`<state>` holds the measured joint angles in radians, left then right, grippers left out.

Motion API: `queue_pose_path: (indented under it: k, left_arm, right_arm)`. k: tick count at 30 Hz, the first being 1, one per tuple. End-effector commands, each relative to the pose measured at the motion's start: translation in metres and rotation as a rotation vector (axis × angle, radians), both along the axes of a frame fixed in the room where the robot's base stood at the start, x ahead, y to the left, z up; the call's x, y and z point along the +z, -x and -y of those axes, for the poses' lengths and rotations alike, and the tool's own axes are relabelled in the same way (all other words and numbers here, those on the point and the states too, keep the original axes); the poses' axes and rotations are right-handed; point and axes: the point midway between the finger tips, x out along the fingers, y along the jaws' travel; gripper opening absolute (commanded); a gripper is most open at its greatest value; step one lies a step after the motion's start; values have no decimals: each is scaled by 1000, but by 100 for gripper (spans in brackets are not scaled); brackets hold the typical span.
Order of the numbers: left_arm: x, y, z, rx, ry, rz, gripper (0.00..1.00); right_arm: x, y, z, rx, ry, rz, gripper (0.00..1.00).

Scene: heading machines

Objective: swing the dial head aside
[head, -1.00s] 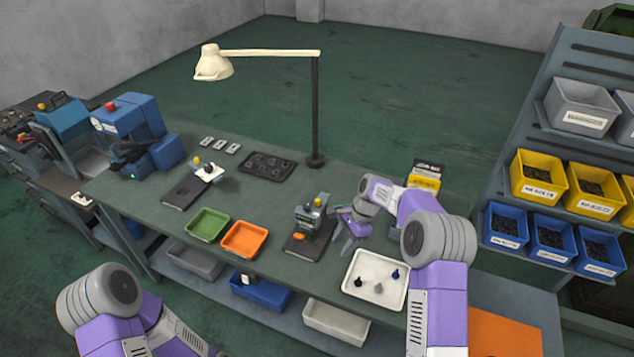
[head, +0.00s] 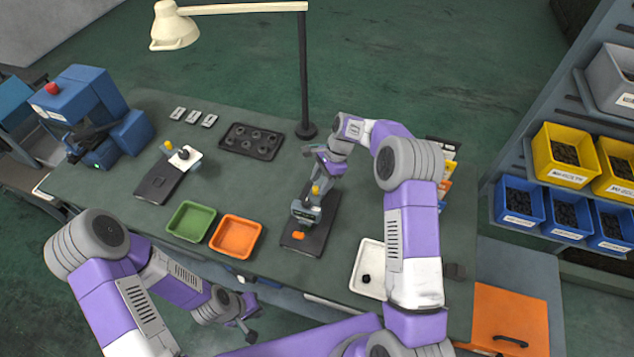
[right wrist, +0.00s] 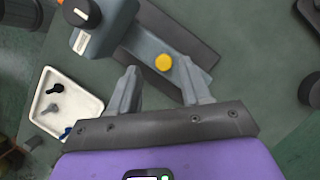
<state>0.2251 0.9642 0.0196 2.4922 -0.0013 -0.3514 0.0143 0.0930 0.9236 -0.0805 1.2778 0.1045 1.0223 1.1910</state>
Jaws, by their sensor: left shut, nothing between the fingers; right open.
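The middle gauge fixture (head: 306,211) has a grey-blue body, a yellow knob and an orange part in front, on a dark base plate (head: 294,245). In the right wrist view, its grey-blue head with a black knob (right wrist: 85,14) is at the upper left, and a grey arm with a yellow knob (right wrist: 163,62) runs beside it. My right gripper (head: 322,160) is open at the fixture's far side. In the right wrist view its fingers (right wrist: 159,70) appear either side of the yellow knob; contact cannot be told. My left gripper (head: 247,328) is shut and empty in front of the bench.
A second fixture (head: 184,157) stands to the left on its own dark plate. Green (head: 191,221) and orange (head: 235,237) trays lie between. A white tray (head: 367,258) is partly hidden by my right arm. The lamp post (head: 304,75) stands behind.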

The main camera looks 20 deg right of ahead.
Motion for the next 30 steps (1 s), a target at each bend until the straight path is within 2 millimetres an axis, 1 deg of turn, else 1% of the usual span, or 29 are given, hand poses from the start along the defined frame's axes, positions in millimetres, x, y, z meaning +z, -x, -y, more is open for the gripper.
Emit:
queue_pose_path:
  k: [1, 3, 6, 15, 16, 25, 30]
  left_arm:
    - [2, -1, 0, 1, 0, 2, 0]
    - [3, -1, 0, 1, 0, 2, 0]
    - [4, -1, 0, 1, 0, 2, 0]
    - [4, -1, 0, 1, 0, 2, 0]
    - [4, -1, 0, 1, 0, 2, 0]
    - [4, -1, 0, 1, 0, 2, 0]
    - [4, -1, 0, 1, 0, 2, 0]
  right_arm:
    - [-7, 1, -3, 1, 0, -3, 48]
    - [-15, 1, -6, 1, -1, -2, 48]
    - [-21, 2, -9, 1, 0, 0, 48]
    - [-25, 2, -10, 1, 0, 0, 48]
    - [-25, 2, -10, 1, 0, 0, 46]
    - [-24, 2, -10, 1, 0, 1, 0]
    - [-24, 2, -10, 1, 0, 1, 0]
